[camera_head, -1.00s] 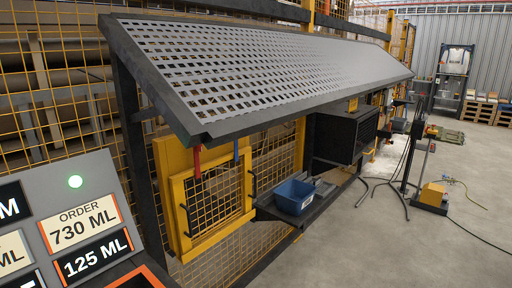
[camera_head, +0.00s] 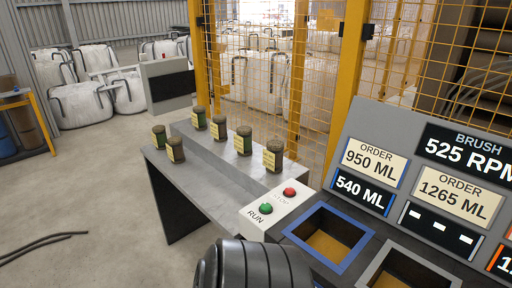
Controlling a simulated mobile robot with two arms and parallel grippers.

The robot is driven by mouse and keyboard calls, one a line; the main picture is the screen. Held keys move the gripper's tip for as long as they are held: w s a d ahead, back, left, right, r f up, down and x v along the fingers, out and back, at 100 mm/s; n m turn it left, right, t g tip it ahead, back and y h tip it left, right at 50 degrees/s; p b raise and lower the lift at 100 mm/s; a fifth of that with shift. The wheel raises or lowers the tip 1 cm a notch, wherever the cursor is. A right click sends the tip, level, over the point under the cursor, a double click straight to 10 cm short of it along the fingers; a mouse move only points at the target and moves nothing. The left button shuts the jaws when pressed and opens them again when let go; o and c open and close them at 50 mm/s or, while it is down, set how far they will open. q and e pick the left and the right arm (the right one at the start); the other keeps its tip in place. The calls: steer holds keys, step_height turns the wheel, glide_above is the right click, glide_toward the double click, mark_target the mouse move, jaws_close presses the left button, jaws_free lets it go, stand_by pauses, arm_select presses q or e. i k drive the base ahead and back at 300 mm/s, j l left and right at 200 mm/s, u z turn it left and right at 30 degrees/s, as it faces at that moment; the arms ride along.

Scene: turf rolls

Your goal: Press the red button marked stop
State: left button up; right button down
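The red stop button (camera_head: 289,192) sits on a pale control plate (camera_head: 256,217) at the near right end of the grey bench, beside the word STOP. A green button (camera_head: 265,208) marked RUN is on the same plate, nearer and to the left. A dark ribbed part of my own body shows at the bottom centre, just in front of the plate. Neither of my grippers can be made out in this view.
Several labelled jars (camera_head: 243,140) stand on the grey bench (camera_head: 190,183). A blue-rimmed bin (camera_head: 330,238) and a grey-rimmed bin (camera_head: 405,270) lie right of the buttons, below a display panel (camera_head: 408,151). Yellow mesh fencing (camera_head: 264,80) stands behind. Open floor (camera_head: 90,190) is at left.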

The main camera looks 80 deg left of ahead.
mark_target(290, 191)
steer(key=u, duration=2.5)
